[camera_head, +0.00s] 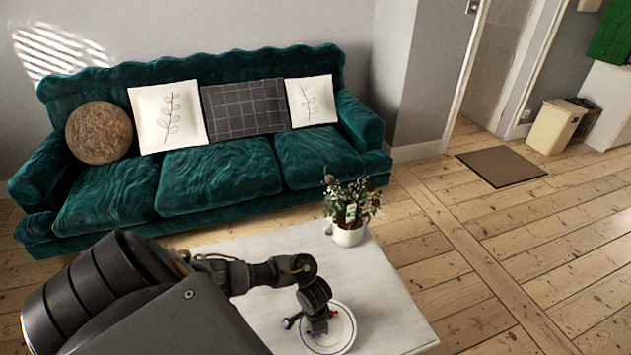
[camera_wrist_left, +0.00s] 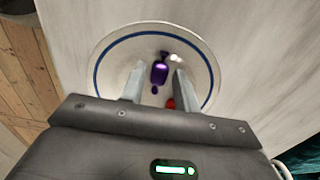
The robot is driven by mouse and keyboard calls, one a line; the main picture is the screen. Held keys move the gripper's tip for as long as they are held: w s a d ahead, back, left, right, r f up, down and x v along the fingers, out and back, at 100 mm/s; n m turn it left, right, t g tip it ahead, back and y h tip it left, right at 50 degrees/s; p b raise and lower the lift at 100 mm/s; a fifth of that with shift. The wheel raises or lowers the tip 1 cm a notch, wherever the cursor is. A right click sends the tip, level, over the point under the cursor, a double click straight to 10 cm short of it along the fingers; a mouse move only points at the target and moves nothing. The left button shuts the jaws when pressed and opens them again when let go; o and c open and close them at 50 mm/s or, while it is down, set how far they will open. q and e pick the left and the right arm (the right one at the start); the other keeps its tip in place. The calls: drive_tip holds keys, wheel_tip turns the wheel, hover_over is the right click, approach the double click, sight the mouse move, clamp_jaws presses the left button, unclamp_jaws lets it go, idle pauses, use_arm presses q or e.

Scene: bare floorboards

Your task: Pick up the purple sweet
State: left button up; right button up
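The purple sweet (camera_wrist_left: 159,72) lies on a white plate with a blue ring (camera_wrist_left: 112,38) in the left wrist view. My left gripper (camera_wrist_left: 160,69) is open above the plate, with one finger on each side of the sweet. I cannot tell whether the fingers touch it. In the head view my left gripper (camera_head: 314,328) is over the plate (camera_head: 349,341) on the white table (camera_head: 385,300); the sweet is hidden there. My right gripper is not in view.
A small red thing (camera_wrist_left: 170,104) and a small white thing (camera_wrist_left: 177,58) also lie on the plate, close to the right finger. A potted plant (camera_head: 349,233) stands at the table's back edge. A green sofa (camera_head: 220,175) is behind the table.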

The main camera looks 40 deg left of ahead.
use_arm(q)
drive_tip(key=shift+f, duration=0.25)
clamp_jaws()
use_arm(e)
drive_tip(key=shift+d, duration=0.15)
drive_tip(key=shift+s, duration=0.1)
use_arm(q)
drive_tip(key=shift+r+p, duration=0.3)
drive_tip(key=shift+r, duration=0.25)
wheel_tip(320, 180, up, 2)
drive_tip(key=shift+r+p, duration=0.2)
drive_tip(key=shift+p, duration=0.45)
drive_tip(key=s+d+r+p, duration=0.4)
drive_tip(key=s+r+p, duration=0.2)
drive_tip(key=s+r, duration=0.3)
drive_tip(key=s, duration=0.4)
drive_tip(key=shift+s+d+r+p, duration=0.15)
drive_tip(key=shift+s+r+p, duration=0.1)
drive_tip(key=shift+r+p, duration=0.1)
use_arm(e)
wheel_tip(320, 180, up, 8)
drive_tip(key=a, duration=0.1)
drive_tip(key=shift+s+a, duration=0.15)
